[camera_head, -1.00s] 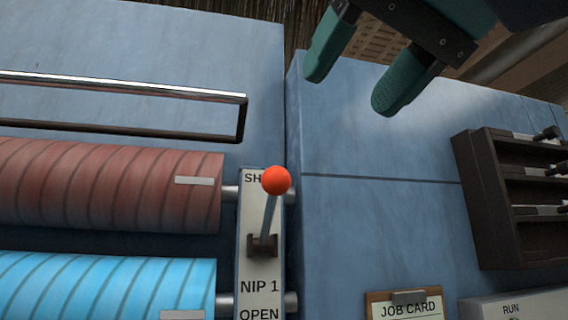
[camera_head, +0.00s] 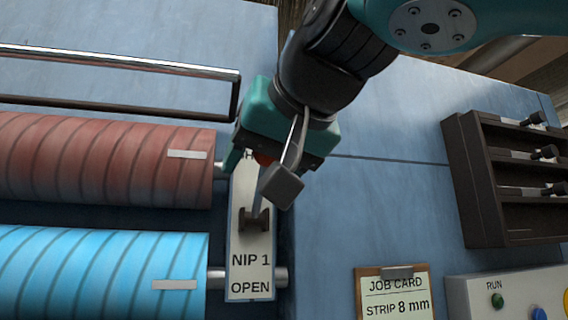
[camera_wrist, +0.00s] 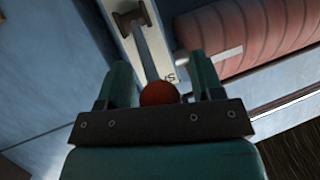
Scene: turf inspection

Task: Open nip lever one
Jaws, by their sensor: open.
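The nip 1 lever has a steel stem (camera_head: 257,200) and a red-orange knob (camera_wrist: 160,93). It points up toward the plate's upper marking, away from OPEN. My gripper (camera_head: 262,166) is at the lever's top and hides most of the knob in the head view. In the wrist view my gripper (camera_wrist: 160,75) is open, with one teal finger on each side of the knob and stem. The knob sits deep between them, near the palm. I cannot tell whether anything touches. The NIP 1 plate (camera_head: 250,275) reads OPEN at its bottom.
A red roller (camera_head: 100,160) and a blue roller (camera_head: 90,275) lie left of the plate, below a metal rail (camera_head: 120,62). To the right are a dark rack (camera_head: 463,185), a job card (camera_head: 395,298) reading STRIP 8 mm, and a button box (camera_head: 470,300). The blue panel between is clear.

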